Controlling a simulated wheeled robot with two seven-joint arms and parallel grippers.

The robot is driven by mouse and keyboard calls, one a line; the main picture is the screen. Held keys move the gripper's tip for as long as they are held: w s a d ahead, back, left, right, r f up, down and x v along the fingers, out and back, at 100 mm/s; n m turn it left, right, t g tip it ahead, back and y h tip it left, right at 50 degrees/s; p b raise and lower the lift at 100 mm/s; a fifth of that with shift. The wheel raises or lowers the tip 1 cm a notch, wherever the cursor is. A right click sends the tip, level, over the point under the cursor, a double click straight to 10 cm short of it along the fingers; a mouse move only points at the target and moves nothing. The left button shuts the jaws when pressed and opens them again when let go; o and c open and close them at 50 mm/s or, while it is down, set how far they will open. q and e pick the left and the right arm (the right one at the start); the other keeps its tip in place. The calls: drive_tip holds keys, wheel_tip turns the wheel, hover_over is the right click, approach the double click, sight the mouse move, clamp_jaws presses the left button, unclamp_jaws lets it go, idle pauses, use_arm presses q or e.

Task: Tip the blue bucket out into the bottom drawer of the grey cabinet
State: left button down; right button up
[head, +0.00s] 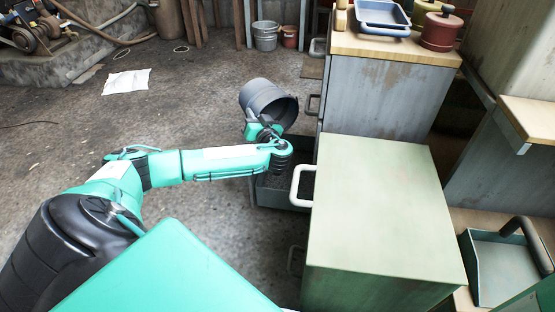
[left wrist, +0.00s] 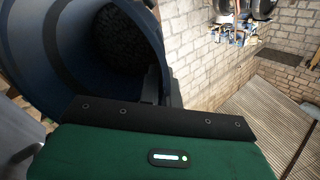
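The blue bucket (head: 262,97), grey-blue in the head view, hangs in the air on its side, its mouth turned to the right and down. My left gripper (head: 262,132) is shut on it near the lower rim. In the left wrist view the bucket's dark blue inside (left wrist: 40,45) fills the upper left, with a dark grainy patch beyond. An open low drawer (head: 262,199) juts out below and right of the gripper, beside the grey cabinet (head: 385,100); dark material shows in it. My forearm hides part of the drawer. My right gripper is not in view.
A pale green cabinet (head: 380,200) with a pale handle (head: 300,186) stands in front of the grey one. A blue tray (head: 382,17) and red pot (head: 441,30) sit on the wooden top. Two small buckets stand behind. Floor at left is mostly clear, with a paper sheet (head: 126,81).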

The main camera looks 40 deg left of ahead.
use_arm(q)
drive_tip(key=shift+a+r+p, duration=0.25)
drive_tip(key=shift+r+p, duration=0.2)
drive_tip(key=shift+r, duration=0.15)
drive_tip(key=shift+w+a+r+h, duration=0.15)
drive_tip(key=shift+a+h, duration=0.05)
drive_tip(key=shift+h, duration=0.2)
drive_tip(key=shift+w+a+g+p, duration=0.1)
drive_tip(key=shift+a+g+p, duration=0.15)
drive_tip(key=shift+g+p, duration=0.1)
drive_tip(key=shift+d+f, duration=0.15)
drive_tip(key=shift+f, duration=0.15)
drive_tip(key=shift+s+d+f+b, duration=0.25)
drive_tip(key=shift+d+b, duration=0.15)
drive_tip(key=shift+b, duration=0.3)
drive_tip(key=shift+d+f+t+y+b, duration=0.2)
drive_tip(key=shift+t+y+b, duration=0.15)
drive_tip(key=shift+t+y, duration=0.15)
